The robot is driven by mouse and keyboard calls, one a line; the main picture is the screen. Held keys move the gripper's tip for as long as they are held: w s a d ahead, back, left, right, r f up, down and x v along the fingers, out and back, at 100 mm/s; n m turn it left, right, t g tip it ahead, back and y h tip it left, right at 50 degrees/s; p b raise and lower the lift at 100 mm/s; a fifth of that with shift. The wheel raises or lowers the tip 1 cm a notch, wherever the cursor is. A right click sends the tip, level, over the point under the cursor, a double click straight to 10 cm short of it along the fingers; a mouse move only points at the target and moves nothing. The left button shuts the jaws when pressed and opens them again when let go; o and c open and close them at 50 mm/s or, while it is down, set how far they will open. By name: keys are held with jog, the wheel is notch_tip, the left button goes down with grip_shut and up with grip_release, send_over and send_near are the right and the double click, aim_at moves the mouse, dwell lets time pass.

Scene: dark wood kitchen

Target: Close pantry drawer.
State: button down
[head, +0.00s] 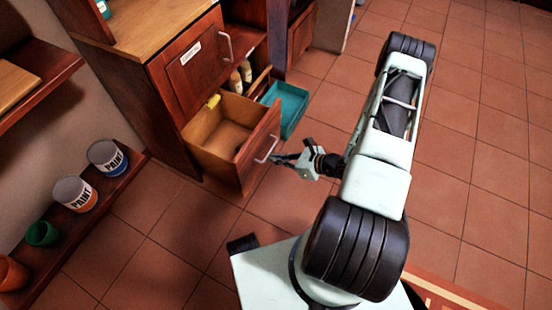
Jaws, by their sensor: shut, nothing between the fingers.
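The open drawer (254,156) is dark wood with a pale handle (267,150) on its front. It is pulled well out of the lower part of the wooden cabinet, and its light wood inside shows. A small yellow thing (213,101) is at its back edge. My gripper (276,159) is shut with nothing in it, at the right of the drawer front, close to the handle. I cannot tell whether it touches the drawer. The closed drawer or door (187,62) above bears a white label and a handle.
A teal bin (291,105) stands behind the open drawer, with bottles (240,76) near it. Paint cans (73,193) and green and orange pots (42,234) stand on a low shelf at left. The tiled floor at right is clear.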

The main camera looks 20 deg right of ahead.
aim_at(245, 152)
jog(key=x, duration=0.3)
jog(key=r+b+x, duration=0.1)
jog(key=x, duration=0.5)
jog(key=shift+w+a+r+b, duration=0.1)
jog(key=shift+w+a+b, duration=0.25)
jog(key=shift+a, duration=0.05)
jog(key=shift+w+a, duration=0.35)
jog(key=shift+w, duration=0.05)
jog(key=w+a+b, duration=0.6)
jog(key=w+a, duration=1.1)
jog(key=shift+w+a+b, duration=0.3)
jog(key=shift+w+a, duration=0.05)
jog(key=shift+a, duration=0.05)
jog(key=shift+r, duration=0.15)
jog(key=shift+d, duration=0.1)
